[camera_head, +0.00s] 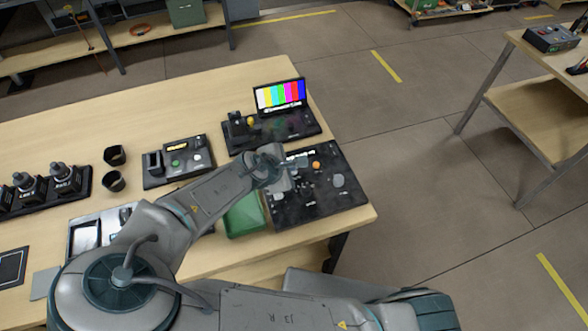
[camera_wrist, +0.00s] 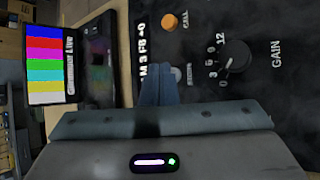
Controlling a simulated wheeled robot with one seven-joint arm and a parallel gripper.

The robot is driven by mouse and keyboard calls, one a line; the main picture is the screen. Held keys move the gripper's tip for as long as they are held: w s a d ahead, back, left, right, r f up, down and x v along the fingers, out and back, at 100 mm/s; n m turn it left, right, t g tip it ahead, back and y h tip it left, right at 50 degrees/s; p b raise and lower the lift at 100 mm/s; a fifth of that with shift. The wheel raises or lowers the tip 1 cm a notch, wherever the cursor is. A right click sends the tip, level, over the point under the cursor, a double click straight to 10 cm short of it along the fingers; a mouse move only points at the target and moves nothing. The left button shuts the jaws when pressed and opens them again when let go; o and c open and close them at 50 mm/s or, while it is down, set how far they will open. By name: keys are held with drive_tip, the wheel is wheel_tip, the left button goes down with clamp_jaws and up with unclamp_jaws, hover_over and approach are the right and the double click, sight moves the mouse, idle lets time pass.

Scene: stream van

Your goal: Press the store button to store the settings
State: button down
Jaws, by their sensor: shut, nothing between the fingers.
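My gripper (camera_wrist: 158,75) is shut and empty, its fingertips over the black control panel (camera_wrist: 285,100) in the wrist view. A small grey round button (camera_wrist: 177,73) lies just right of the fingertips, partly covered by them. A small label beside it is too blurred to read surely; it may be the store button. I cannot tell whether the fingertips touch it. In the head view my gripper (camera_head: 293,165) is over the same panel (camera_head: 345,204) at the table's right end, and hides part of it.
An orange button (camera_wrist: 169,21) labelled CALL and a black GAIN knob (camera_wrist: 237,62) are close by. A colour-bar screen (camera_head: 280,95) stands behind the panel. A green box (camera_head: 243,216) and a smaller black panel (camera_head: 178,162) are to the left.

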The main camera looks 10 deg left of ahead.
drive_tip(key=shift+f, duration=0.4)
idle(0.4)
drive_tip(key=shift+r, duration=0.15)
drive_tip(key=shift+r+p, duration=0.75)
drive_tip(key=shift+p, duration=0.25)
wheel_tip(320, 180, up, 5)
drive_tip(key=p, duration=0.5)
drive_tip(key=shift+f, duration=0.1)
idle(0.5)
